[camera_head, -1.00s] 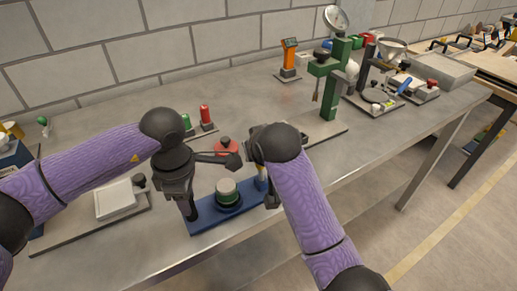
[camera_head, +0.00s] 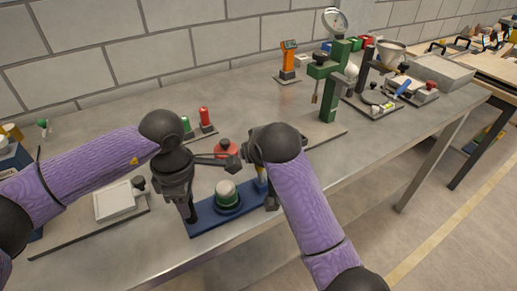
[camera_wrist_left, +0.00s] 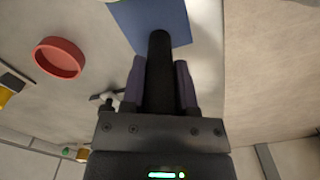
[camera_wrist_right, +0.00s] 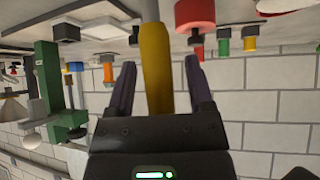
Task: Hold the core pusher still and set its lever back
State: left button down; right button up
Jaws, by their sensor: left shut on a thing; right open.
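The core pusher has a blue base (camera_head: 207,222) near the table's front edge. A green ring with a pale core (camera_head: 227,190) stands on it. My left gripper (camera_head: 190,206) is shut on the black upright post at the base's left end. That post (camera_wrist_left: 160,62) lies between its fingers in the left wrist view. My right gripper (camera_wrist_right: 156,78) is open, with a yellow bar (camera_wrist_right: 155,50) between its fingers. The yellow piece (camera_head: 261,184) shows at the base's right end, partly hidden by my right arm. I cannot tell whether the fingers touch it.
A red round dish (camera_wrist_left: 59,58) lies behind the pusher. Red and green pieces (camera_head: 205,117) stand behind. A green stand with a dial (camera_head: 332,88) is at the back right.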

pick_arm(q)
jog(key=shift+c, duration=1.4)
grip_release()
notch_tip(320, 180, up, 12)
jog(key=shift+f, duration=0.1)
pick_arm(e)
jog(key=v, duration=1.1)
jog(key=shift+s, duration=0.25)
